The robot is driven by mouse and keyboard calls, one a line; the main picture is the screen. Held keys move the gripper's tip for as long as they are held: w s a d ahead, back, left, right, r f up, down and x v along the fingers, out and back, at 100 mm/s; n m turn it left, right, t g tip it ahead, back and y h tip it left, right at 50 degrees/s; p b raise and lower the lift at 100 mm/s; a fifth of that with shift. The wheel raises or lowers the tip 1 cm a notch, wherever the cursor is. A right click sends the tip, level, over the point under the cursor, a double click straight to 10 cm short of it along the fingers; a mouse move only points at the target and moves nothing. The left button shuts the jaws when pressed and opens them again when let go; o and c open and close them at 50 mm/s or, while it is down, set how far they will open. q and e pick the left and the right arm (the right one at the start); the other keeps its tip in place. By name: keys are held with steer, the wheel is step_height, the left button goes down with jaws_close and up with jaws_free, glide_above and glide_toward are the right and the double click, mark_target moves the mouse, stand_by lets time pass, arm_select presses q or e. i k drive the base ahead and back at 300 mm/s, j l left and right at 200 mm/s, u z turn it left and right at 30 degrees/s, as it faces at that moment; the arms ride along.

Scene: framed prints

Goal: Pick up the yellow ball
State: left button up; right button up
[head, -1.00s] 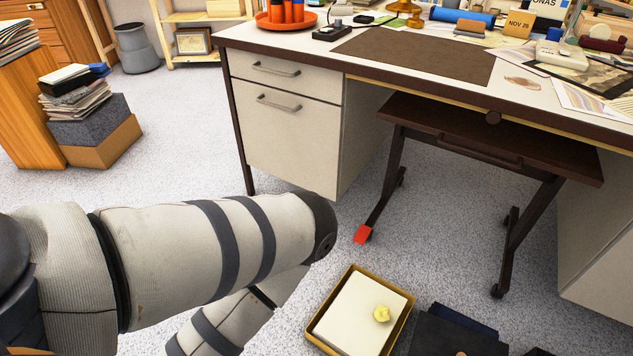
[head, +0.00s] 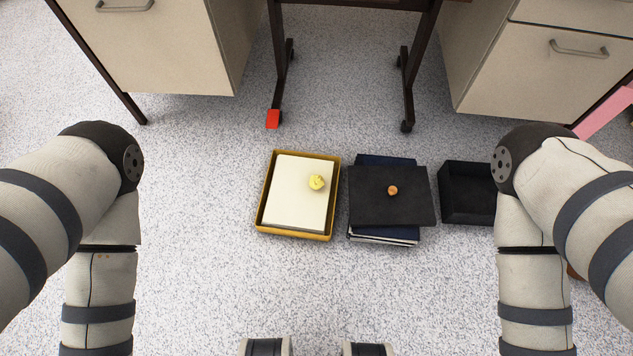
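A small yellow ball (head: 316,182), crumpled-looking, rests on a stack of cream paper (head: 290,200) in a shallow ochre tray (head: 262,190). The tray lies on the floor in front of the desk, left of the picture's middle. Nothing covers the ball. My two arms bend down at the left and right sides of the head view. Two pale parts with dark bands, probably mine, poke up at the bottom edge. No gripper fingers show, and neither arm touches the ball or tray.
Right of the tray, dark folders or books (head: 385,215) lie stacked with a small orange-brown ball (head: 392,190) on top. A black open tray (head: 463,212) is further right. A red block (head: 273,119) sits at a dark stand's foot. Speckled carpet is clear in front.

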mark_target(316, 181)
steer(key=j+z, duration=0.65)
steer(key=z, duration=0.3)
